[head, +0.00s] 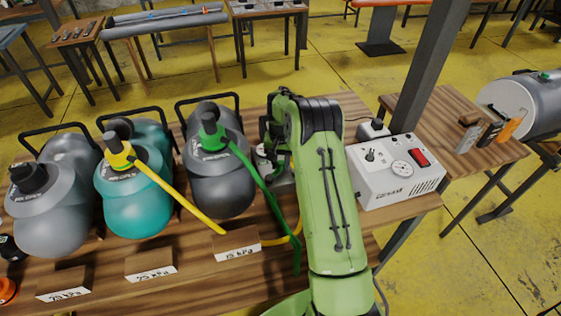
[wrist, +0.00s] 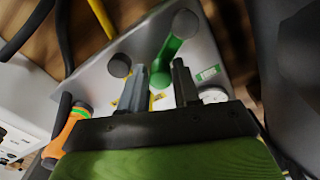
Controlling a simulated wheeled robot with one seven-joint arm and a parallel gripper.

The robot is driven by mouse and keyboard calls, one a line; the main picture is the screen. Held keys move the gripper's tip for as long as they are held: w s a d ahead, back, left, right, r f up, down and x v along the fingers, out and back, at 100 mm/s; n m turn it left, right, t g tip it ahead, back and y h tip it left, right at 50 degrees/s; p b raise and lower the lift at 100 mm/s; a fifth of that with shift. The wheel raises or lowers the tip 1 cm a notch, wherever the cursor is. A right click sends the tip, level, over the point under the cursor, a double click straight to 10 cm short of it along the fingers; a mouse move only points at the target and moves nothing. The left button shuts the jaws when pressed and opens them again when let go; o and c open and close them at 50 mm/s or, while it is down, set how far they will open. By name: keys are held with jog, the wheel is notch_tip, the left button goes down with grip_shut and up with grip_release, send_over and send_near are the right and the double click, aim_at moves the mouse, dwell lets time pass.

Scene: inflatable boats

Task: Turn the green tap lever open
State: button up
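The green tap lever (wrist: 171,48) shows in the wrist view on a grey manifold plate (wrist: 97,78), slanting from a rounded grey-green end at the top down to the fingers. My gripper (wrist: 160,66) is open, with its two dark fingers apart. The lever's lower end lies between or just beyond the fingertips; I cannot tell whether they touch it. In the head view my green arm hides the lever and most of the manifold (head: 283,182).
A dark round knob (wrist: 120,65) and a white gauge (wrist: 213,95) sit close to the fingers. An orange hose fitting (wrist: 65,135) is at left. Three pump bottles (head: 220,180) stand left of my arm; a white control box (head: 375,188) stands right.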

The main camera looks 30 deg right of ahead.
jog(key=o, duration=0.3)
notch_tip(320, 180, up, 16)
jog(key=p, duration=0.2)
jog(key=shift+f, duration=0.1)
notch_tip(320, 180, up, 9)
jog(key=n+t, duration=0.1)
jog(key=n, duration=0.1)
send_over(281, 163)
jog(key=s+a, duration=0.5)
jog(key=s, duration=0.1)
jog(key=s+a+r+n+t, duration=0.2)
jog(key=s+a+r, duration=0.3)
jog(key=s, duration=0.4)
jog(key=s+a+f+n+t, duration=0.1)
jog(key=s+a, duration=0.1)
jog(key=s, duration=0.6)
jog(key=s+a+f+n+t, duration=0.1)
jog(key=s+a+f, duration=0.1)
jog(key=s, duration=0.6)
jog(key=shift+s+a+f+n+t, duration=0.2)
jog(key=shift+s+a+n+t, duration=0.1)
jog(key=shift+s+a+n, duration=0.1)
